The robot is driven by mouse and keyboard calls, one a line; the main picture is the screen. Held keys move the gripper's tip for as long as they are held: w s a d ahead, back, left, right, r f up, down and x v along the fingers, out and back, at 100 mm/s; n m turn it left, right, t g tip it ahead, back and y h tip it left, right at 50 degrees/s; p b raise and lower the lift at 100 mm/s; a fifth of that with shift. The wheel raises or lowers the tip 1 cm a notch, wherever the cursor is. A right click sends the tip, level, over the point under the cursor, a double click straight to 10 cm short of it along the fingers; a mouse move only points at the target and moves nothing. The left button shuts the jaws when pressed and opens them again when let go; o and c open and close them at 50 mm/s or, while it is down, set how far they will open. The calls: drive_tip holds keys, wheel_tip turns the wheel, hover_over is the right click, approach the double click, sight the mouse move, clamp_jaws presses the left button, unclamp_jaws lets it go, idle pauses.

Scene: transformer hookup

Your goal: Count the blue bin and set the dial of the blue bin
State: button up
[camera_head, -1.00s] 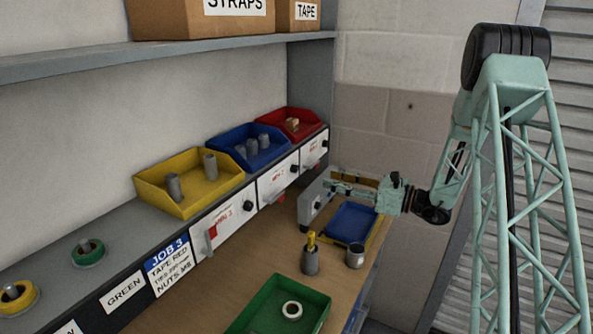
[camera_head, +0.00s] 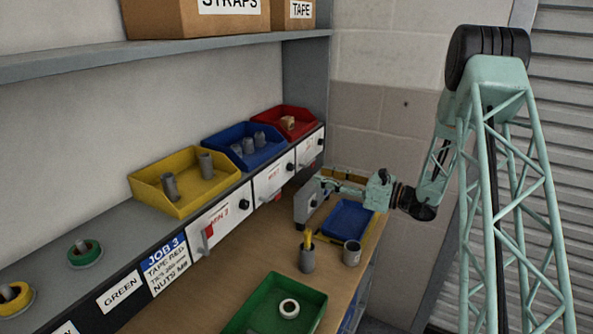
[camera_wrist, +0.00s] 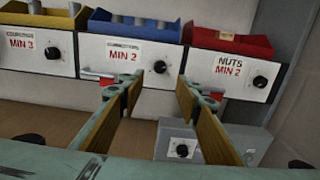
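The blue bin (camera_head: 222,140) stands on the shelf between the yellow and red bins, holding three visible grey cylindrical parts (camera_head: 249,146). It also shows at the top of the wrist view (camera_wrist: 112,27). Below it is a white panel marked MIN 2 (camera_wrist: 122,56) with a round black dial (camera_wrist: 159,67) at its right; the dial (camera_head: 290,166) shows in the head view too. My gripper (camera_wrist: 157,86) is open and empty, its two wood-toned fingers apart, below and in front of this panel. In the head view, my gripper (camera_head: 326,181) is over the back of the bench.
The yellow bin (camera_head: 180,206) and red bin (camera_head: 305,119) flank the blue bin, each with its own dial panel. A blue tray (camera_head: 348,220), pen holder (camera_head: 307,260), cup (camera_head: 351,253) and green tray (camera_head: 257,303) occupy the bench.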

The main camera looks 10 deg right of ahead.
sight(293, 168)
drive_tip(key=shift+x, duration=5.7)
drive_tip(key=shift+c, duration=0.7)
drive_tip(key=c, duration=0.7)
